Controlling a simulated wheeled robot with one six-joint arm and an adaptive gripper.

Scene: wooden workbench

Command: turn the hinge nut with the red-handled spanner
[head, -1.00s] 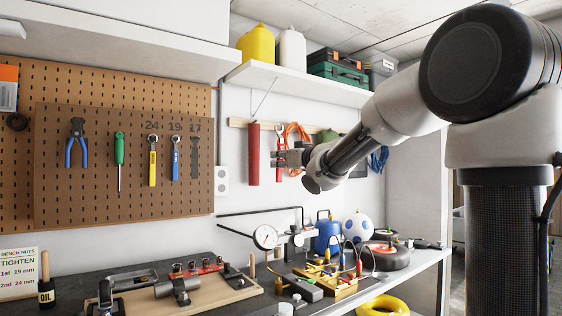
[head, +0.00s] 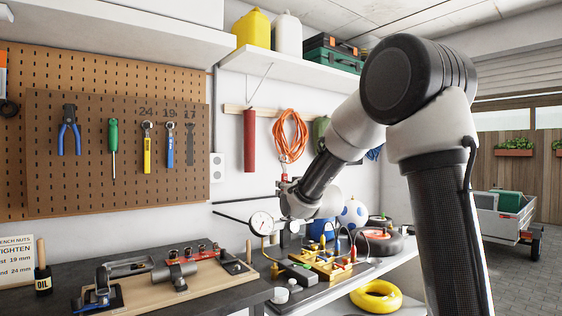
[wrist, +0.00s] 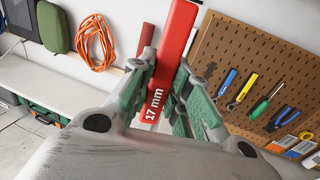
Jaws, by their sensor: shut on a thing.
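The red-handled spanner (wrist: 177,40) is between the fingers of my gripper (wrist: 166,72) in the wrist view, its handle marked "17 mm". In the head view my gripper (head: 288,188) is raised above the back of the bench, in front of the white wall. My gripper is shut on the handle. I cannot pick out the hinge nut. A red strip with several bolts (head: 195,253) sits on the wooden board (head: 140,294), and a yellow fixture (head: 327,268) stands to the right.
Yellow (head: 147,155) and blue (head: 170,150) spanners hang on the pegboard (head: 80,190) beside a dark, empty 17 outline (head: 190,143). A dial gauge (head: 261,224) with rods stands below my gripper. A bench sign (head: 15,262) reads 19 mm, then 24 mm. An orange cable (head: 290,135) hangs behind.

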